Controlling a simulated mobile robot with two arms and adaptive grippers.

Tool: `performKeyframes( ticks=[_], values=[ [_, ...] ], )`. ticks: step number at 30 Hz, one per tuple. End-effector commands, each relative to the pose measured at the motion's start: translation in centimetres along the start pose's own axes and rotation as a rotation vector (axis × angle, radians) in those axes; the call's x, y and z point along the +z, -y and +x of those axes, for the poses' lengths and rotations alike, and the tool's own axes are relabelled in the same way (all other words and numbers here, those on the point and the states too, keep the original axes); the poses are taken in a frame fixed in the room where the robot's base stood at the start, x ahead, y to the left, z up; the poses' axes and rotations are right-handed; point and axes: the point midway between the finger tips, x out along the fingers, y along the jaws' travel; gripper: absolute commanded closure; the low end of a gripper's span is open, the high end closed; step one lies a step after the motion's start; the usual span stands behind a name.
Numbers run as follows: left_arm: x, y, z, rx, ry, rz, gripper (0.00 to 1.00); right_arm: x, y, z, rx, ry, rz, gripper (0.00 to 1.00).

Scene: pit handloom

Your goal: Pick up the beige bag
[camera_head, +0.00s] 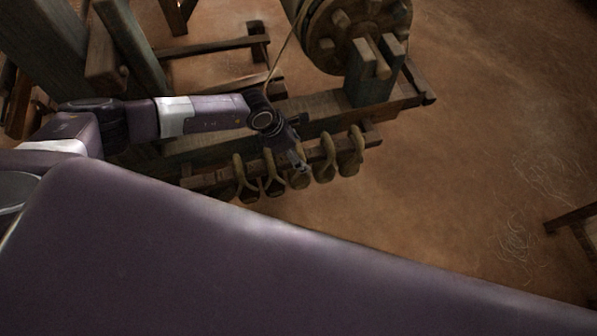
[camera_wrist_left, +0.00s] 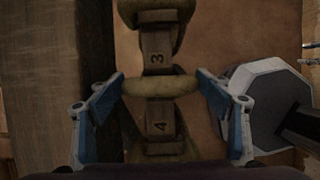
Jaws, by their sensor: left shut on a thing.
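The beige bag (camera_head: 299,181) hangs in the middle of a row of several bags on a low wooden rail (camera_head: 316,153) in the head view. My left gripper (camera_head: 298,161) reaches down onto it from above. In the left wrist view, the two blue fingers of the left gripper (camera_wrist_left: 160,79) stand apart on either side of the bag's rounded beige top (camera_wrist_left: 160,86), touching its ends. Wooden tags marked 3 and 4 show beside it. The bag's lower part is hidden in the wrist view.
Olive-brown bags (camera_head: 326,165) hang close on both sides. The loom beam (camera_head: 325,104) and a large wooden wheel (camera_head: 357,30) stand behind the rail. A pale octagonal piece (camera_wrist_left: 262,90) is right of the fingers. The earthen floor (camera_head: 470,150) at right is open.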

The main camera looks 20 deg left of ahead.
Motion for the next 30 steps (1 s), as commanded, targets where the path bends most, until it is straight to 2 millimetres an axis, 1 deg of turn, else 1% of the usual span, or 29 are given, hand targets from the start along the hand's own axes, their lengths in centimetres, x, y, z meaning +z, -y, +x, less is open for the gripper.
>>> performKeyframes(
  ticks=[1, 8, 23, 24, 30],
  values=[
    [0.5, -0.2, -0.2, 0.004, 0.01, 0.001, 0.87, 0.0, 0.0, 0.0, 0.0, 0.0, 0.0, 0.65],
    [0.6, -0.2, -0.5, 0.004, 0.01, 0.001, 0.87, 0.0, 0.0, 0.0, 0.0, -0.001, 0.0, 0.65],
    [2.0, -0.2, -3.6, 0.005, 0.012, 0.003, 0.87, 0.0, 0.0, 0.6, 0.0, -0.001, 0.0, 0.65],
    [1.9, 0.3, -3.5, 0.002, 0.01, 0.004, 0.87, 0.0, 0.0, 0.6, 0.0, -0.001, 0.0, 0.65],
    [1.8, 2.0, -3.4, 0.001, 0.009, 0.004, 0.87, 0.0, 0.0, 0.7, 0.0, -0.001, 0.0, 0.65]
  ],
)
